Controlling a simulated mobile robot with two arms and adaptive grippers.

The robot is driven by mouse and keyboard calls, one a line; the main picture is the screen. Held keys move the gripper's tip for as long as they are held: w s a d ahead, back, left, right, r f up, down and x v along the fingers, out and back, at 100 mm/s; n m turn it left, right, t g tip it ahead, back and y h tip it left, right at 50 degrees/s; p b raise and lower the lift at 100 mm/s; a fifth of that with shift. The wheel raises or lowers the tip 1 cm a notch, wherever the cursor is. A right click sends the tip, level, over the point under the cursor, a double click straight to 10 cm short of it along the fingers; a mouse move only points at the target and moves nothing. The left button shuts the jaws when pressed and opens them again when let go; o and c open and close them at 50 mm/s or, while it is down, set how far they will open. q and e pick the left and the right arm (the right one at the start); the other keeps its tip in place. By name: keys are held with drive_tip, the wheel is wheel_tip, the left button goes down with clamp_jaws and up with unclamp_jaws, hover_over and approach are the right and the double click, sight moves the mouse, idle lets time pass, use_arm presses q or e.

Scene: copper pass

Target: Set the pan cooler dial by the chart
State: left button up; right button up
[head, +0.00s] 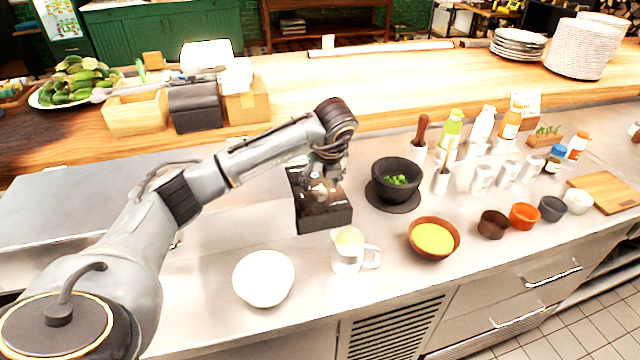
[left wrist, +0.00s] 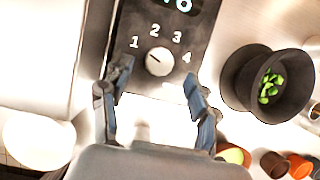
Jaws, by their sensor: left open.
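The pan cooler (head: 325,217) is a dark box on the steel counter, partly hidden by my left arm in the head view. In the left wrist view its dark panel (left wrist: 205,30) carries the digits 1, 2, 3 and 4 around a round pale dial (left wrist: 158,62). A dark mark on the dial slants to the upper left, towards the 1 side. A cyan readout above is cut off by the frame edge. My left gripper (head: 324,186) is over the cooler, open, and its fingers (left wrist: 157,74) lie either side of the dial. I cannot make out a chart.
A black mortar (head: 397,172) with green leaves stands right of the cooler. A white jug (head: 347,252), a white bowl (head: 264,278) and a yellow-filled bowl (head: 433,238) stand in front. Boxes (head: 136,112) stand on the wooden ledge behind.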

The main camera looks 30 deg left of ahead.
sight(319, 191)
use_arm(q)
drive_tip(key=shift+p+x, duration=0.3)
drive_tip(key=shift+x, duration=1.7)
drive_tip(key=c, duration=1.2)
